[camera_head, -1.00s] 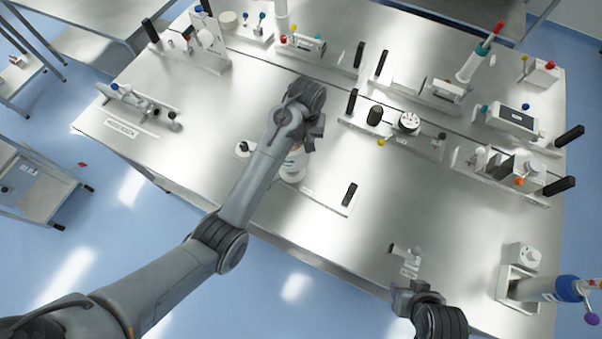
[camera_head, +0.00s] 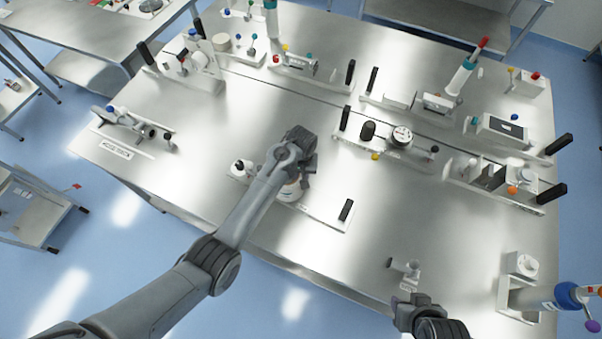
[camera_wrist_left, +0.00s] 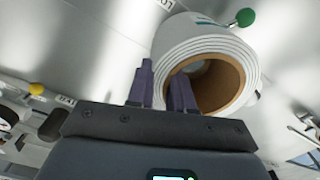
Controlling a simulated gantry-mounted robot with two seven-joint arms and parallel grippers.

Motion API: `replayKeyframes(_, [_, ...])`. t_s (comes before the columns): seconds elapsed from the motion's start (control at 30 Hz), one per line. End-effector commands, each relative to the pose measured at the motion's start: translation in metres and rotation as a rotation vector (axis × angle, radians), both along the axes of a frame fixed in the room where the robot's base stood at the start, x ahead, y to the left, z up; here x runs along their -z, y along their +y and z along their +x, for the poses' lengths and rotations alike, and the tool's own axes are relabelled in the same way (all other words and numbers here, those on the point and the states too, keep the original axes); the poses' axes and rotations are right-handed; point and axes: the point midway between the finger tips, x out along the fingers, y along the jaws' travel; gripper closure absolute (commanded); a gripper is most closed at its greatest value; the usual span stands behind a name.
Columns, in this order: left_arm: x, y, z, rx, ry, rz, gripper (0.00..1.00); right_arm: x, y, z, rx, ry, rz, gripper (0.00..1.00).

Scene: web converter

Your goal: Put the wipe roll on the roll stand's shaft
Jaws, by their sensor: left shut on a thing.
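The wipe roll is white with a brown core; in the left wrist view it (camera_wrist_left: 205,42) fills the upper middle, core opening toward the camera. My left gripper (camera_wrist_left: 163,88) is shut on its wall, one finger outside and one at the core opening. In the head view the left gripper (camera_head: 308,168) is over the front middle of the table, with the white roll (camera_head: 290,191) partly hidden beneath it. I cannot tell for certain which fixture is the roll stand; its shaft is not clearly visible. My right gripper (camera_head: 410,302) is at the table's front edge, its jaws unclear.
A base plate with a black handle (camera_head: 346,210) lies beside the left gripper. A small white post (camera_head: 405,268) stands near the right gripper. A labelled fixture (camera_head: 128,118) is at the left. A fixture with a dial (camera_head: 402,137) stands behind. The front right middle is mostly clear.

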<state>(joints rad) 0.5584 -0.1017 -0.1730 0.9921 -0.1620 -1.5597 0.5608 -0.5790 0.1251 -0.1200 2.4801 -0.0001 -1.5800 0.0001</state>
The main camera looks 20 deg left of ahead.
Motion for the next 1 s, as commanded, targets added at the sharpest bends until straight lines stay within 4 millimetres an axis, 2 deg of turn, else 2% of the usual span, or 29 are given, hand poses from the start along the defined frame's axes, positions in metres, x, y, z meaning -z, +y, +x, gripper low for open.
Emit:
replayKeyframes(0.33, [0.003, 0.000, 0.000, 0.000, 0.000, 0.000, 1.00, 0.002, 0.000, -0.001, -0.001, 0.001, 0.000, 0.57])
replayKeyframes(0.37, [0.002, 0.000, 0.000, 0.000, 0.000, 0.000, 0.75, 0.001, 0.000, 0.000, 0.000, 0.001, 0.000, 0.57])
replayKeyframes(0.5, [0.002, 0.000, 0.000, 0.000, 0.000, 0.000, 0.54, 0.001, 0.000, -0.001, 0.001, 0.001, 0.002, 0.57])
replayKeyframes(0.8, [0.001, 0.000, 0.000, 0.000, 0.000, 0.000, 0.54, 0.000, 0.002, 0.000, 0.005, 0.001, 0.009, 0.57])
replayKeyframes(1.0, [-0.013, 0.000, 0.001, 0.000, -0.002, -0.002, 0.54, 0.001, 0.002, 0.000, 0.005, 0.001, 0.009, 0.57])
